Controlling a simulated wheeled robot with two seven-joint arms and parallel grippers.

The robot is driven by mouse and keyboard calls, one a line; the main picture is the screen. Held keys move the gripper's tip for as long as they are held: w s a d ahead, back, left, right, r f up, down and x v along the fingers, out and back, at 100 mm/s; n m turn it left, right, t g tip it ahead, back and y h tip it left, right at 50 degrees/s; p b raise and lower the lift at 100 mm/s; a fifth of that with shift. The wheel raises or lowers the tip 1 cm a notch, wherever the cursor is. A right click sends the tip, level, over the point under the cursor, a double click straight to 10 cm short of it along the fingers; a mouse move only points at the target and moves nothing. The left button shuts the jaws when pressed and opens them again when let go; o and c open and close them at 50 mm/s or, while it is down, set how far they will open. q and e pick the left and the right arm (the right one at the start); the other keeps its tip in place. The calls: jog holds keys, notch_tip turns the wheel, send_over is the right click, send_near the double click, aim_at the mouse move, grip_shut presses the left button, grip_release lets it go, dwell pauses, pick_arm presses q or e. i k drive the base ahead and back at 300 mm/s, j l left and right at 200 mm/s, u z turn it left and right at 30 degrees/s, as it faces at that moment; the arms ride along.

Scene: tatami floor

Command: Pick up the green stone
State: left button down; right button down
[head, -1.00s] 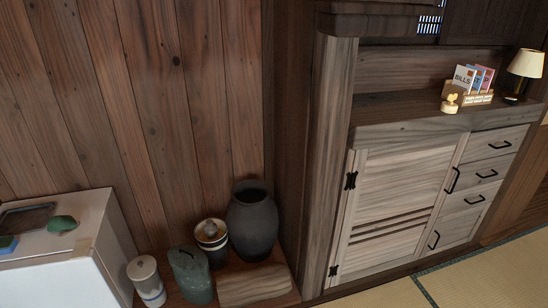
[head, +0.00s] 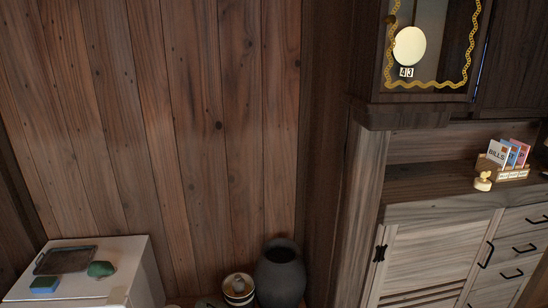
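The green stone (head: 101,269) is a small rounded dark-green lump. It lies on top of the white cabinet (head: 128,262) at the lower left, beside a dark shallow tray and a blue-green block. Neither of my grippers shows in the head view.
The dark tray (head: 65,260) and the blue-green block (head: 45,284) share the white top. A striped jar (head: 239,289) and a dark vase (head: 280,275) stand to its right. A wooden cabinet (head: 440,215) with a letter holder (head: 507,170) fills the right side, below a clock (head: 425,45).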

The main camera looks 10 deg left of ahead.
aim_at(97, 268)
jog(key=u, duration=1.45)
